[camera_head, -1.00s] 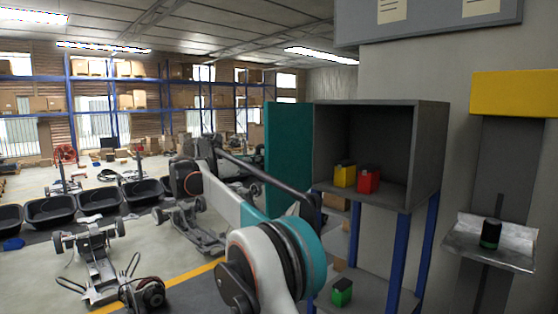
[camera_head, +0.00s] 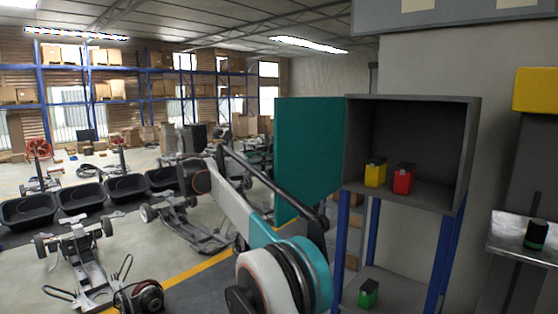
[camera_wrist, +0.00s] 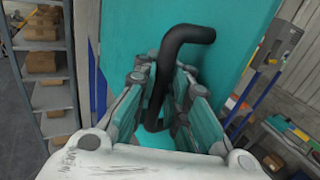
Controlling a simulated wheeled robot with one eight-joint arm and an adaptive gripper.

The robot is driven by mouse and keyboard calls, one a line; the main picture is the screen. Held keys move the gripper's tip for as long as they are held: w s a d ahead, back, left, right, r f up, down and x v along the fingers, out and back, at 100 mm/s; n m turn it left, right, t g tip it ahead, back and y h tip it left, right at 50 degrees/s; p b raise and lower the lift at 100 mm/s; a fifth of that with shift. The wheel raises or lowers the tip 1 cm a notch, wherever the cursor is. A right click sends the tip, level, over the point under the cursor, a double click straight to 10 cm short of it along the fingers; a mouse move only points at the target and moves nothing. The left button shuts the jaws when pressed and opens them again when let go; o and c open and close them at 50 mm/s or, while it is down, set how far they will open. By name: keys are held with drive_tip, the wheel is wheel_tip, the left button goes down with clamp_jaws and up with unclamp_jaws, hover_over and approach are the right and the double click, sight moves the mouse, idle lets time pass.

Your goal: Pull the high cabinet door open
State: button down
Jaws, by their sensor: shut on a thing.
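The high cabinet (camera_head: 412,140) is a grey box on blue posts at the right in the head view. Its teal door (camera_head: 308,150) stands swung open to the left, and the inside shows. In the wrist view the door (camera_wrist: 235,50) fills the upper middle, with a black bent bar handle (camera_wrist: 183,38) on it. My gripper (camera_wrist: 165,105) is shut on the handle, its fingers on either side of the bar. In the head view my arm reaches to the door's far side, and the gripper is hidden there.
A yellow box (camera_head: 375,172) and a red box (camera_head: 403,179) stand inside the cabinet. A green box (camera_head: 368,293) sits on the shelf below. A metal ledge with a dark can (camera_head: 536,234) is at the right. Black tubs (camera_head: 80,197) and chassis (camera_head: 85,255) stand on the floor at left.

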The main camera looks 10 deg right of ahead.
drive_tip(key=shift+a+f, duration=0.1)
drive_tip(key=shift+a, duration=0.05)
drive_tip(key=c, duration=1.7)
unclamp_jaws()
drive_tip(key=shift+s+a, duration=0.1)
drive_tip(key=shift+o, duration=0.5)
drive_tip(key=shift+s+a, duration=0.1)
drive_tip(key=shift+a, duration=0.15)
drive_tip(key=shift+d, duration=0.3)
drive_tip(key=v, duration=0.7)
drive_tip(key=shift+a, duration=0.4)
